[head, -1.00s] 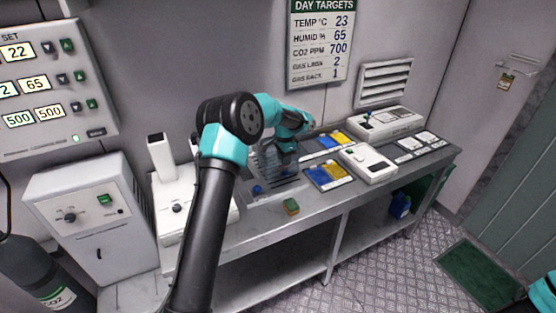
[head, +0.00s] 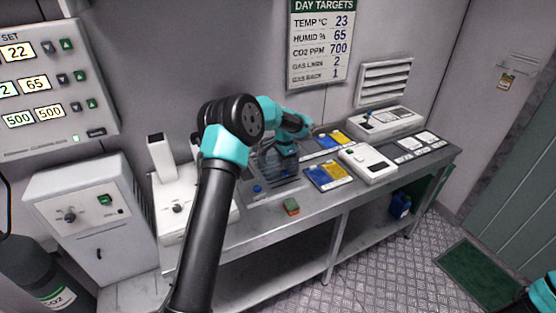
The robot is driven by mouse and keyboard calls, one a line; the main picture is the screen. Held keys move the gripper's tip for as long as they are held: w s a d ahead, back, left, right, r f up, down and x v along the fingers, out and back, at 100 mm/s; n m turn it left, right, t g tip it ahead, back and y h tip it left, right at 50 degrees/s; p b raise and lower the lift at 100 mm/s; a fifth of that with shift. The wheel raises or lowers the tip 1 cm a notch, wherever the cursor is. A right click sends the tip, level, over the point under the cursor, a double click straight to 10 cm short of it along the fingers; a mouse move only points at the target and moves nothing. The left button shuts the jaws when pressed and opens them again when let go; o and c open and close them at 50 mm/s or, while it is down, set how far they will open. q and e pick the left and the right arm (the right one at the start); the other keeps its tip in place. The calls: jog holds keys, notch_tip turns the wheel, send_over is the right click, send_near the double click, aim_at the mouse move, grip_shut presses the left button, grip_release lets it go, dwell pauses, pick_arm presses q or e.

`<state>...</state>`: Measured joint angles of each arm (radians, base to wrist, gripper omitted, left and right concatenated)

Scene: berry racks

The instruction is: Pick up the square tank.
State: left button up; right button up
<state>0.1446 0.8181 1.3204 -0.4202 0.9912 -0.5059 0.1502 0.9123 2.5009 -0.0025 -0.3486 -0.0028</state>
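My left arm reaches over the bench, and its gripper (head: 284,153) is at the back of the bench, above a clear, see-through box-like shape (head: 276,184) that I take for the square tank. Its walls are faint against the grey bench. A small blue part (head: 257,189) shows at its front left. The fingertips are small and dark against the clear shape, so I cannot tell whether they touch it or how far apart they are. My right gripper is out of view; only a bit of my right arm shows at the bottom right corner.
Blue and yellow packs (head: 328,176), a white device (head: 368,164) and a larger one (head: 383,123) stand to the right. A white instrument (head: 177,208) stands left. A blue container (head: 400,206) is below.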

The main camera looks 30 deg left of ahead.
pick_arm(q)
jog(key=shift+f, duration=0.1)
grip_shut()
dwell(0.6)
notch_tip(320, 180, up, 10)
jog(key=shift+r, duration=0.25)
dwell(0.5)
